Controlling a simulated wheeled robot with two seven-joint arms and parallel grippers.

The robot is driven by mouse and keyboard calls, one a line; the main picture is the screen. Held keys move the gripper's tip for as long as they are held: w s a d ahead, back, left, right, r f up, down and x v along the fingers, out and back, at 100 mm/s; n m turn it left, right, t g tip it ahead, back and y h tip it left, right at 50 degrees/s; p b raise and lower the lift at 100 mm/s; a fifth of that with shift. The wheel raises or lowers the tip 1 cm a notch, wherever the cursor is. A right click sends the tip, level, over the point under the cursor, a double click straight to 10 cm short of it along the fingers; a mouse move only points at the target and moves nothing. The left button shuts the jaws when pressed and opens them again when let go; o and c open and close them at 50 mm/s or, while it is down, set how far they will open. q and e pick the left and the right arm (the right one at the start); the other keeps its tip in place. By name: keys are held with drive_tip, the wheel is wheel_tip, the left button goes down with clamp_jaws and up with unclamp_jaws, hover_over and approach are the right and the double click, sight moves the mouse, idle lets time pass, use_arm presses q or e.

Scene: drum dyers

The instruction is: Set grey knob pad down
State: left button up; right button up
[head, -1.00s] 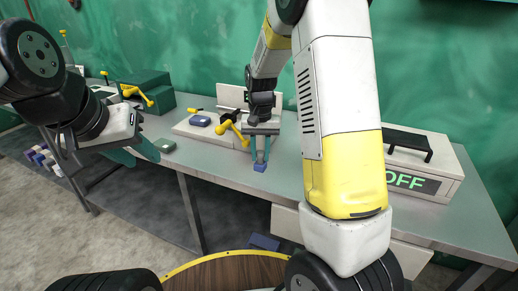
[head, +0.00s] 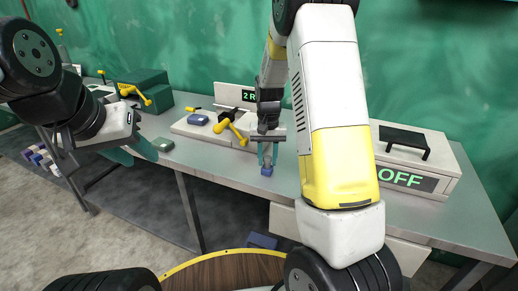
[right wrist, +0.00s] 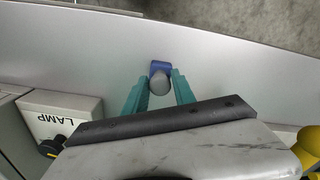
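The grey knob pad shows in the right wrist view as a blue block with a round grey knob (right wrist: 160,85) on it. In the head view its blue part (head: 267,171) is at the front edge of the workbench (head: 225,168). My right gripper (head: 268,158) points down at it. Its teal fingers flank the knob in the right wrist view (right wrist: 161,84) and appear shut on it. I cannot tell whether the pad touches the bench. My left gripper (head: 139,152) is at the left, away from the pad, with its fingers partly hidden.
A pale machine with yellow levers (head: 227,125) and a blue pad (head: 199,120) stand left of my right gripper. A green-grey pad (head: 163,144) lies near the bench edge. A box reading OFF (head: 427,168) stands right.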

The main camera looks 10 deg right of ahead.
sight(267, 158)
drive_tip(key=shift+o, duration=1.1)
drive_tip(key=shift+r, duration=0.15)
wheel_tip(267, 158, up, 12)
drive_tip(key=s+a+r+n+t+y, duration=0.1)
drive_tip(key=s+r+t, duration=0.2)
drive_tip(key=s, duration=0.9)
drive_tip(key=s+a+r+n+t+y, duration=0.1)
drive_tip(key=s+r+n+t, duration=0.1)
drive_tip(key=s+r, duration=0.5)
drive_tip(key=s+t, duration=0.1)
drive_tip(key=s, duration=0.4)
drive_tip(key=shift+s, duration=0.15)
drive_tip(key=shift+a+r, duration=0.1)
drive_tip(key=shift+r, duration=0.05)
